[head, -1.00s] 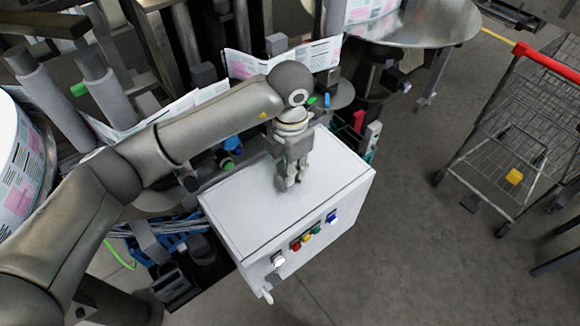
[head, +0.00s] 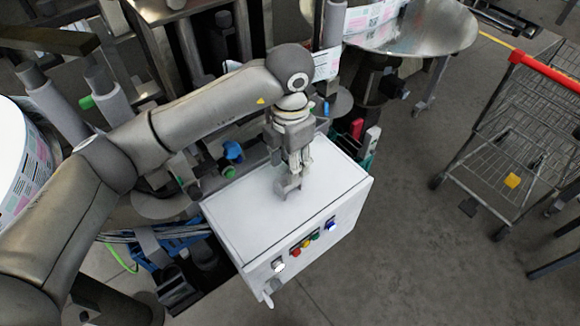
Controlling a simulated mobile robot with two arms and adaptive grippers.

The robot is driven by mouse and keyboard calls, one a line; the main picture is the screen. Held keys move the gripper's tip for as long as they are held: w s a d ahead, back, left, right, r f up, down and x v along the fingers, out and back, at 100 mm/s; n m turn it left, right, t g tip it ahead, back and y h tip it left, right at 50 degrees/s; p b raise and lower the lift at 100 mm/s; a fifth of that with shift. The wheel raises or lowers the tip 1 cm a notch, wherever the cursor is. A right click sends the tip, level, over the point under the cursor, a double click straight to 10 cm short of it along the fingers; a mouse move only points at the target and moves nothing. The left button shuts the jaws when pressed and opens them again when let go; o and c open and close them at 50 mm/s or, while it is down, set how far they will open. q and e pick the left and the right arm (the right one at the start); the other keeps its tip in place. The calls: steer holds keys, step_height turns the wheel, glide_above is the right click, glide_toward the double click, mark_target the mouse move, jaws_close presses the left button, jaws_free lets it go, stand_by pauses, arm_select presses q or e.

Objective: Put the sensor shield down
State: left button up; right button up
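My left gripper (head: 297,165) points down over the white top of the control box (head: 245,205). Its fingers are close together around the upper part of a small grey angled piece, which I take to be the sensor shield (head: 288,188). The shield's lower end is at or just above the box top; I cannot tell whether it touches. The fingers hide part of it. My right gripper is not in view.
The box front carries several coloured buttons (head: 307,243). The labeller's rollers and guides stand behind and left. A round metal table (head: 415,25) is at the back. A wire cart (head: 510,150) stands right, with clear floor (head: 420,240) between. The box top is otherwise bare.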

arm_select(q)
step_height(320, 180, up, 7)
steer(key=p, duration=0.1)
steer(key=shift+f+p, duration=0.2)
steer(key=shift+p, duration=0.2)
steer(key=shift+s+f, duration=0.1)
